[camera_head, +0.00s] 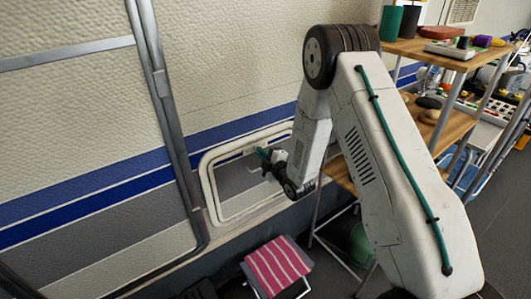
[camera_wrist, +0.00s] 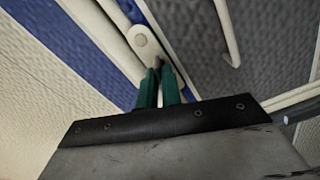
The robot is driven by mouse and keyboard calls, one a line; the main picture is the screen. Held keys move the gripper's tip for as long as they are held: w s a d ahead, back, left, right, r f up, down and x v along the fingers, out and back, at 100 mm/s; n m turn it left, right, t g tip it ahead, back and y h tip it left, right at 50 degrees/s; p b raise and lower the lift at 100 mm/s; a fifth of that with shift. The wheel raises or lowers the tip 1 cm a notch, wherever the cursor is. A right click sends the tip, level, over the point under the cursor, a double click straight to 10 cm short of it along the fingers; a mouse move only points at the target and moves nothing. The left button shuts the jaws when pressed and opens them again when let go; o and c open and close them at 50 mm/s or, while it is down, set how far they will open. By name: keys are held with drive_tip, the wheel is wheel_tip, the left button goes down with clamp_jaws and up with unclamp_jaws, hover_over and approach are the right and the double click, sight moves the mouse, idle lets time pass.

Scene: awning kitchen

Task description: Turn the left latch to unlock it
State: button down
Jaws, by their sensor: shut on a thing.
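The latch (camera_wrist: 142,40) is a small cream piece with a round pivot, on the light frame of a hatch (camera_head: 212,190) low in the trailer wall. My gripper (camera_wrist: 160,72) has its green fingers shut on the latch's lower end, just below the pivot. The exact contact is partly hidden by the fingers. In the head view my gripper (camera_head: 263,153) is at the upper part of the hatch frame, and the latch itself is too small to make out there.
A striped folding stool (camera_head: 277,266) stands below the hatch. A wooden shelf unit (camera_head: 440,49) with several items is to the right, close to my arm. Grey awning poles (camera_head: 160,85) run down the wall at left. A thin curved rail (camera_wrist: 227,35) shows in the wrist view.

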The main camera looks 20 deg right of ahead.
drive_tip(key=shift+w+d+r+n, duration=0.1)
drive_tip(key=shift+n, duration=0.6)
drive_tip(key=shift+w+d+r+n, duration=0.1)
drive_tip(key=shift+n, duration=0.6)
drive_tip(key=c, duration=1.6)
unclamp_jaws()
drive_tip(key=shift+s, duration=0.1)
drive_tip(key=shift+a+f, duration=0.1)
drive_tip(key=shift+a, duration=0.05)
drive_tip(key=v, duration=0.8)
